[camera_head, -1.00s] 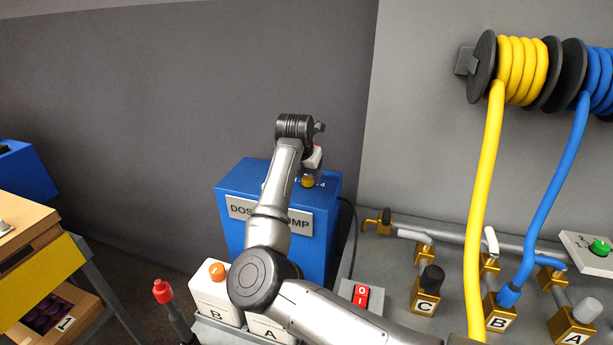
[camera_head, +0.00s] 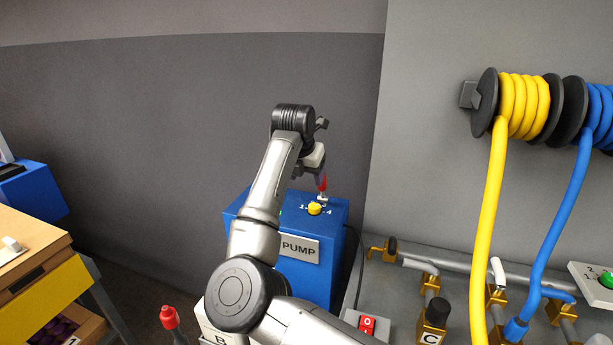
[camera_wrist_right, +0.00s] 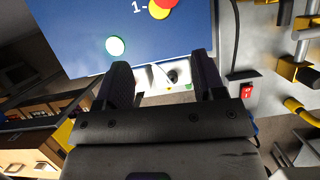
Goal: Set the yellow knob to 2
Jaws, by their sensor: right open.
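The yellow knob (camera_head: 314,208) sits on top of the blue pump (camera_head: 318,270), with number marks around it; a 4 is readable to its right. Its pointer setting is too small to tell. My right gripper (camera_head: 321,185) is above and behind the knob, apart from it; its fingers are hard to make out there. In the right wrist view my gripper (camera_wrist_right: 162,75) is open and empty, fingers spread. The knob (camera_wrist_right: 166,3) is cut by the top edge there, partly covered by a red round thing, near a "1" mark. My left gripper is not in view.
A pale green round part (camera_wrist_right: 115,46) is on the pump. A red switch (camera_head: 367,325) and brass valves (camera_head: 433,325) stand at right. Yellow (camera_head: 485,230) and blue (camera_head: 560,220) hoses hang from reels. A wooden drawer unit (camera_head: 30,260) is at left.

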